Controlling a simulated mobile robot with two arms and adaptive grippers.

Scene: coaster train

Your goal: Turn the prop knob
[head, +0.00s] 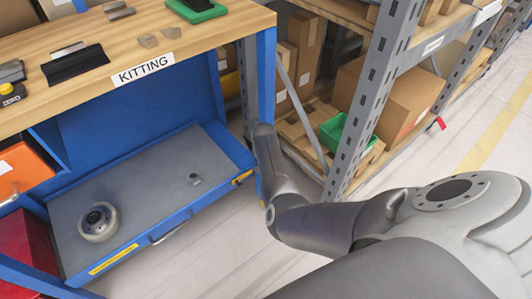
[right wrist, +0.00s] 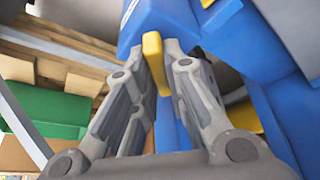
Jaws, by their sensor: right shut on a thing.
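A yellow upright piece, which looks like the prop knob (right wrist: 152,50), stands against blue metal in the right wrist view. My right gripper (right wrist: 157,70) is shut on it, with one finger on each side and its top showing between the tips. In the head view my right arm reaches to the blue bench post (head: 266,85). The fingers and the held knob cannot be made out there. My left gripper is not in view.
The kitting bench (head: 215,25) has a grey lower tray (head: 145,205) holding a round wheel-like part (head: 98,222) and a small metal piece (head: 194,179). A grey rack (head: 378,90) with boxes and a green bin (head: 338,130) stands close at right. Floor is clear in front.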

